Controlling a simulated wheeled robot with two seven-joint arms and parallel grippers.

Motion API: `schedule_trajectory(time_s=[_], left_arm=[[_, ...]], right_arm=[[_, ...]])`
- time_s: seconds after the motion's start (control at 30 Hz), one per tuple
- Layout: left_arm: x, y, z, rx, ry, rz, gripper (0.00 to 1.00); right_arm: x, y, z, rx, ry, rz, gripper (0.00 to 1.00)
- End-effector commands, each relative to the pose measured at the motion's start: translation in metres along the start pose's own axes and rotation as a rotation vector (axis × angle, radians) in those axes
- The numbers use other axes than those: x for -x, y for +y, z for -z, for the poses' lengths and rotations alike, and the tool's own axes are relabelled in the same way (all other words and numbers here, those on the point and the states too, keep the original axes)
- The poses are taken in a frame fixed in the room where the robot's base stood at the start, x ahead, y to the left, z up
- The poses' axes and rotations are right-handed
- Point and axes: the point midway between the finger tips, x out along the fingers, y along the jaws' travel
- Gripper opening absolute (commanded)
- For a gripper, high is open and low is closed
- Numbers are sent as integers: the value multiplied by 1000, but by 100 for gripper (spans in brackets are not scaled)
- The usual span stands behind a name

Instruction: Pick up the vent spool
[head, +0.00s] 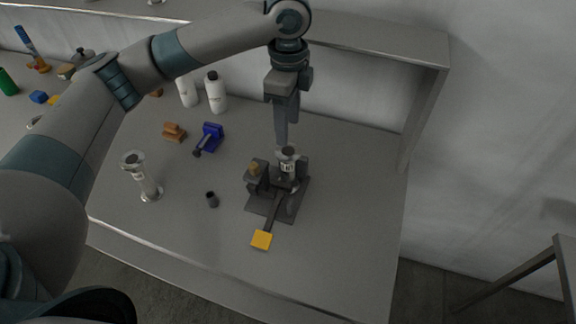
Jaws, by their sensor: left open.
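My left gripper (283,143) is open and points straight down. Its fingers are close above a short metal flanged piece (288,167) that stands in a dark clamp fixture (262,203) with a yellow-ended lever. The fingers overlap the top of that piece in the picture, and I cannot tell whether they touch it. A taller metal spool with flanged ends (148,185) stands on the bench to the left, slightly tilted in view. I cannot tell for certain which of the two is the vent spool. My right gripper is not in view.
A blue clamp (209,138), an orange-brown block (174,132) and white bottles (216,93) stand farther back. A shelf (390,44) overhangs the rear. The bench's front right is clear.

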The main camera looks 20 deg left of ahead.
Motion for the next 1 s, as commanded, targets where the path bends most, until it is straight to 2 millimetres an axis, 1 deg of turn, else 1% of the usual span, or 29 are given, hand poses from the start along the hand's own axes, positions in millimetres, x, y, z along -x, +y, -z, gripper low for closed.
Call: schedule_trajectory(time_s=[0.03, 0.13, 0.3, 0.43, 0.8, 0.87, 1.0], left_arm=[[-8, 1, -1, 2, -2, -4, 50], [-25, 1, -1, 1, -2, -3, 50], [-46, 0, 0, 0, 0, -1, 50], [-52, 0, 0, 0, -1, 1, 50], [-54, 0, 0, 1, -1, 0, 50], [-57, 0, 0, 1, -1, -1, 50], [-70, 0, 0, 3, -1, -2, 50]], right_arm=[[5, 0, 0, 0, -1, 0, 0], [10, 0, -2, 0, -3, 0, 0], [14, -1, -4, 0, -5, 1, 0], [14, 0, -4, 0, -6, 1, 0], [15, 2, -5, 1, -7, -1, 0], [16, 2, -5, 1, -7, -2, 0], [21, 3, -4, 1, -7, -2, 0]])
